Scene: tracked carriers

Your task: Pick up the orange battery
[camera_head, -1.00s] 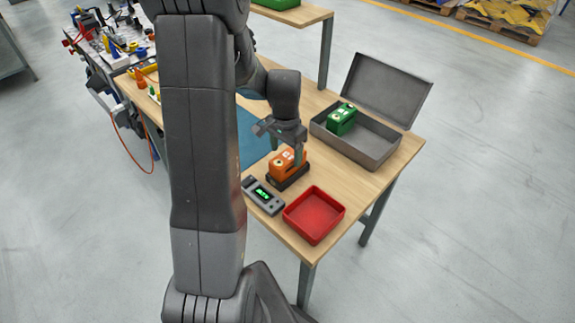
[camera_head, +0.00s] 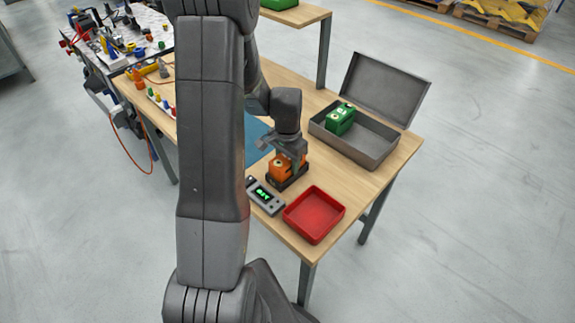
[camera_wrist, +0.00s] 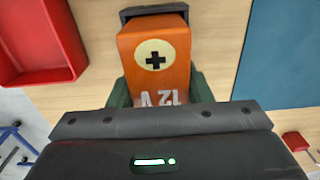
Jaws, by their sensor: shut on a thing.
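The orange battery (camera_head: 279,171) sits on a dark base (camera_head: 287,182) on the wooden table. The battery still appears to rest in the dark base (camera_wrist: 152,12).
A red tray (camera_head: 314,214) and a grey meter with a green display (camera_head: 265,196) are close by. An open grey case (camera_head: 363,140) with a green battery (camera_head: 340,119) stands to the right. A blue mat (camera_head: 256,138) lies behind.

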